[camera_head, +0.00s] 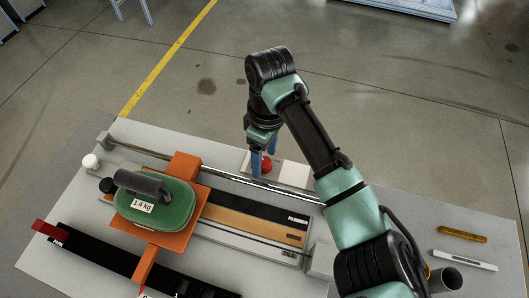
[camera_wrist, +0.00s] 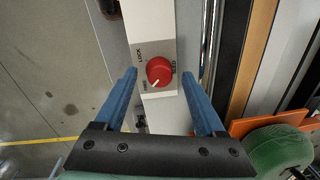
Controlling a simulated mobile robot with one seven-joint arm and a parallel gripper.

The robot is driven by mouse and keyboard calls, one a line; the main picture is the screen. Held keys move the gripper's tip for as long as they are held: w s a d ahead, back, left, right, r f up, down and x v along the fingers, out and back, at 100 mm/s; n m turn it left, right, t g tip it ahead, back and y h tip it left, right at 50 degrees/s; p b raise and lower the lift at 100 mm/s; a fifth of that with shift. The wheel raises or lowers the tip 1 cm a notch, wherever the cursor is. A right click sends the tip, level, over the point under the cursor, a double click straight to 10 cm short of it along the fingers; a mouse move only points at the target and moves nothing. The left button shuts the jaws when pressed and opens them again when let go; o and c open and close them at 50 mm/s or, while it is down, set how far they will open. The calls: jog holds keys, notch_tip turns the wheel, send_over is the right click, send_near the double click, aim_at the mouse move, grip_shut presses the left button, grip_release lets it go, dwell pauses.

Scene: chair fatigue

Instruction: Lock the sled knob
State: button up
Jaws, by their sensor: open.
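The red knob (camera_wrist: 159,71) sits on a pale panel (camera_wrist: 153,20) with printed words around it. LOCK reads at its upper left and FREE at its lower left; the word at its right is hard to read. Its white mark points down-left, towards FREE. My gripper (camera_wrist: 159,75) is open, its blue fingers either side of the knob with gaps to both. In the head view my gripper (camera_head: 264,153) points down at the red knob (camera_head: 266,165), partly hidden by a finger. The orange sled (camera_head: 183,164) carries a green 1.4 kg weight (camera_head: 158,223).
A metal rail (camera_head: 215,172) runs past the panel. A black knob (camera_head: 107,185) and a white knob (camera_head: 90,161) are at the left. A grey cup (camera_head: 445,279), a yellow bar (camera_head: 462,234) and a white bar (camera_head: 465,260) lie at the right.

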jog(key=shift+f, duration=0.25)
grip_shut()
